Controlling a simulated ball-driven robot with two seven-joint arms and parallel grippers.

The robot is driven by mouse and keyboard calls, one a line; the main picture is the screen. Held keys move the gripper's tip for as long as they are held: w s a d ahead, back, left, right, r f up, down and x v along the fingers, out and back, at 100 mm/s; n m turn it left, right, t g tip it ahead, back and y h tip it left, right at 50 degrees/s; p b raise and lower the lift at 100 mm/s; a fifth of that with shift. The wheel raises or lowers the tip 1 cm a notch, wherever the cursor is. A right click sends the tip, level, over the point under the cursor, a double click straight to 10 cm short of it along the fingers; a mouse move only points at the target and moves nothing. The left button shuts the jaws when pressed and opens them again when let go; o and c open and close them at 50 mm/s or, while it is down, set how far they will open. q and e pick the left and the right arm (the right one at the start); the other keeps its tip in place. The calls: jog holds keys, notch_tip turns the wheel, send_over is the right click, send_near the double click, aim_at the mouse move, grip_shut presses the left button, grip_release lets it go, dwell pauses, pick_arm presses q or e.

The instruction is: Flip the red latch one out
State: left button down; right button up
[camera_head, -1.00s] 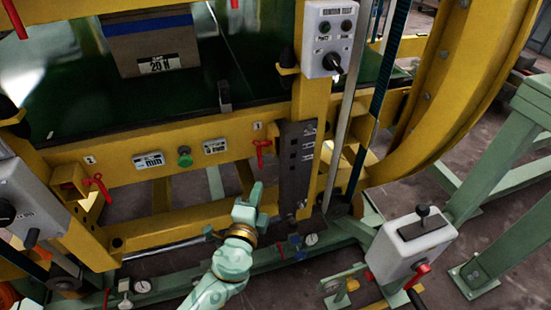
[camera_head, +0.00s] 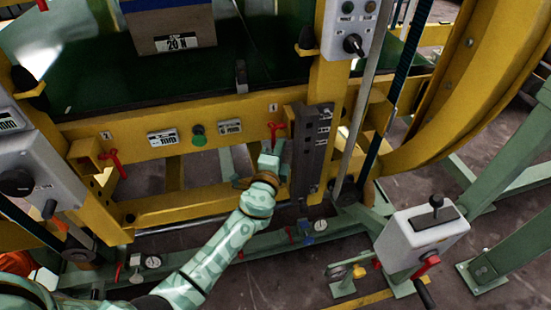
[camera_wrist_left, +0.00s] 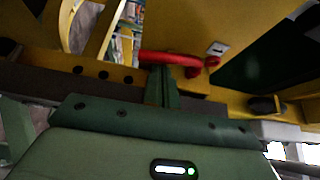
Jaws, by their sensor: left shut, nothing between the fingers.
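The red latch by the small "1" label (camera_head: 276,128) sits on the yellow front beam, beside the dark perforated upright. It also shows in the left wrist view as a curved red handle (camera_wrist_left: 172,58). My left gripper (camera_head: 274,148) is just below this latch, with its shut fingers pointing up at it. In the left wrist view the fingertips (camera_wrist_left: 159,72) are at the handle's underside; whether they touch it I cannot tell. A second red latch (camera_head: 113,160), by the "2" label, is farther left on the beam. My right gripper is not in view.
A green button (camera_head: 198,135) sits between two display plates on the yellow beam (camera_head: 240,115). The dark perforated upright (camera_head: 312,150) stands close to the right of my gripper. A grey control box with a lever (camera_head: 422,230) stands at the lower right.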

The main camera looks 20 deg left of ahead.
pick_arm(q)
jog(key=shift+w, duration=0.3)
jog(key=s+a, duration=0.2)
jog(key=a, duration=0.1)
dwell(0.3)
